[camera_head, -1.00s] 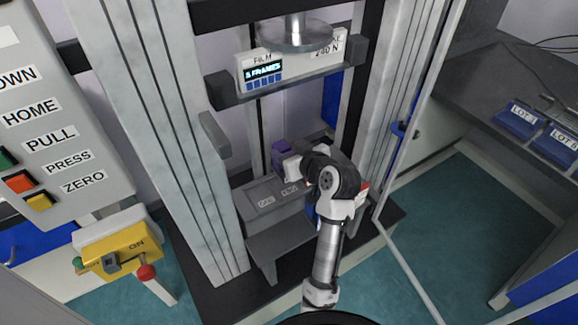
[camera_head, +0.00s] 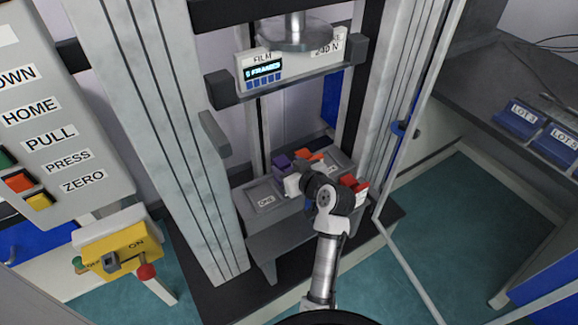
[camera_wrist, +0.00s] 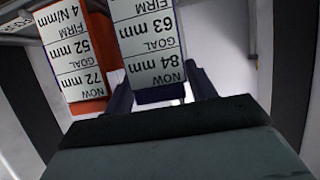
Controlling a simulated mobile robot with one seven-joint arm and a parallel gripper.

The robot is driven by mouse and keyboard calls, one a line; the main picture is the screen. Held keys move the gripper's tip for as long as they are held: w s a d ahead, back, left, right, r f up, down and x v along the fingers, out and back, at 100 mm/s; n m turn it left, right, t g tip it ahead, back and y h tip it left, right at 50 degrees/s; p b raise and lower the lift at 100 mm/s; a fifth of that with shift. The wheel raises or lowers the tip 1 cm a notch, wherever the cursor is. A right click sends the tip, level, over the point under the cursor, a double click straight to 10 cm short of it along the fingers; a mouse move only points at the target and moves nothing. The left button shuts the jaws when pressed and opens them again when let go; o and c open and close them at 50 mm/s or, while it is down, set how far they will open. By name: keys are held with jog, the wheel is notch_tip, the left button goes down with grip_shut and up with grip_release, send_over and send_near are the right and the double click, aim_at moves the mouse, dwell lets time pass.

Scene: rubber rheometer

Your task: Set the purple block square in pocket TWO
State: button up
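The purple block (camera_head: 282,161) is at the front plate of the machine, beside the pocket marked ONE (camera_head: 264,199). My gripper (camera_head: 292,182) is at the block's near side. In the wrist view the block's label (camera_wrist: 152,45) reads NOW 84 mm, GOAL 63 mm, FIRM, upside down. My two dark fingers (camera_wrist: 160,88) are against either side of the block, so the gripper looks shut on it. The TWO label is hidden behind the block and gripper. I cannot tell whether the block is seated or square in the pocket.
An orange block (camera_head: 309,156) is close behind, to the right of the purple one; an orange labelled block (camera_wrist: 74,60) is close beside it in the wrist view. Another red-orange piece (camera_head: 350,181) is right of my wrist. Machine columns flank the plate; the round press head (camera_head: 293,34) hangs above.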

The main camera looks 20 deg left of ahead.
jog(key=shift+r, duration=0.25)
jog(key=b+v, duration=0.1)
jog(key=v, duration=1.1)
jog(key=shift+f, duration=0.1)
